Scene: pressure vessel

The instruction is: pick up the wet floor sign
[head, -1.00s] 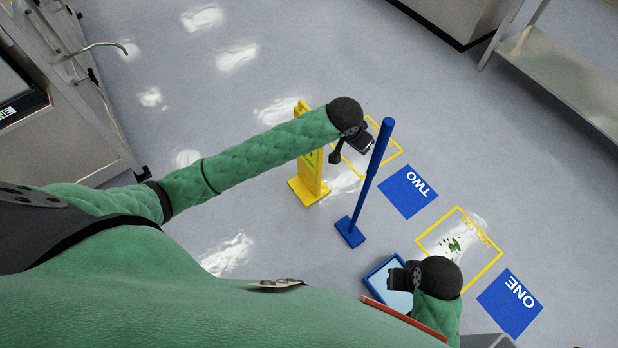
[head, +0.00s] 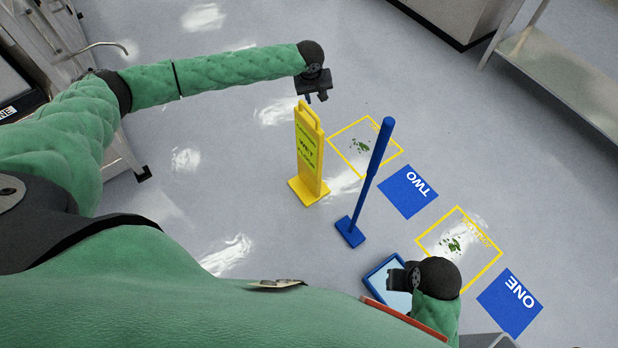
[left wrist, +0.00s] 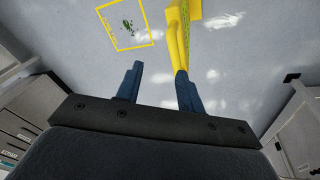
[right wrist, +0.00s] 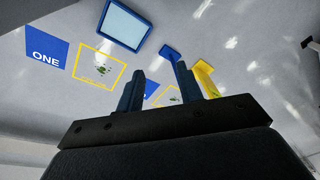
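The yellow wet floor sign (head: 309,155) stands upright on the floor in the head view, its handle at the top. My left gripper (head: 318,97) is above and just beyond the handle. In the left wrist view the fingers (left wrist: 157,92) are apart, and the sign (left wrist: 178,35) shows beyond the right finger. I cannot tell whether that finger touches it. My right gripper (head: 392,279) is low, over the blue-rimmed tray. In the right wrist view its fingers (right wrist: 158,88) are apart with nothing between them, and the sign (right wrist: 205,80) shows behind the right finger.
A blue pole on a flat base (head: 371,180) stands just right of the sign. A blue-rimmed tray (head: 376,272) lies near my right gripper. Blue floor mats TWO (head: 408,192) and ONE (head: 510,303) lie beside yellow squares with green debris. Floor left of the sign is clear.

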